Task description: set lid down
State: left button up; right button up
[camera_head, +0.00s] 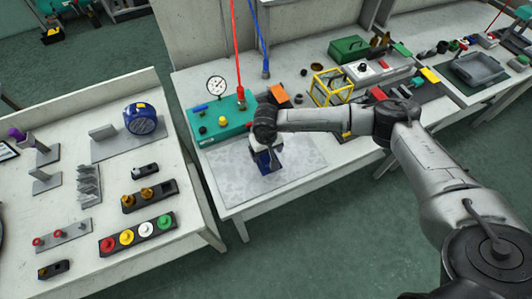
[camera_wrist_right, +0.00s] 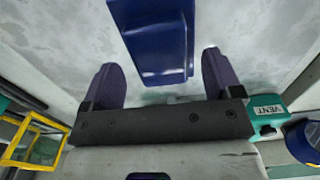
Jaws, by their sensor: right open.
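My right gripper (camera_head: 267,152) is over the grey plate (camera_head: 232,185) on the middle bench, pointing down. In the right wrist view its two dark purple fingers (camera_wrist_right: 159,62) are apart, one on each side of a dark blue, box-like piece (camera_wrist_right: 158,35). That piece also shows below the gripper in the head view (camera_head: 263,165), partly hidden by it. It appears to be on the plate. I cannot tell whether it is the lid, or whether a finger touches it. My left gripper is not in view.
A teal box with a gauge (camera_head: 222,122) stands just behind the plate, with red and blue hoses hanging above it. A yellow-framed box (camera_head: 331,88) is to the right. The left bench carries a blue round unit (camera_head: 146,119) and coloured knobs. The plate's front is clear.

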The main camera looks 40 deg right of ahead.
aim_at(266, 155)
notch_tip(266, 155, up, 10)
jog(key=shift+p, duration=0.3)
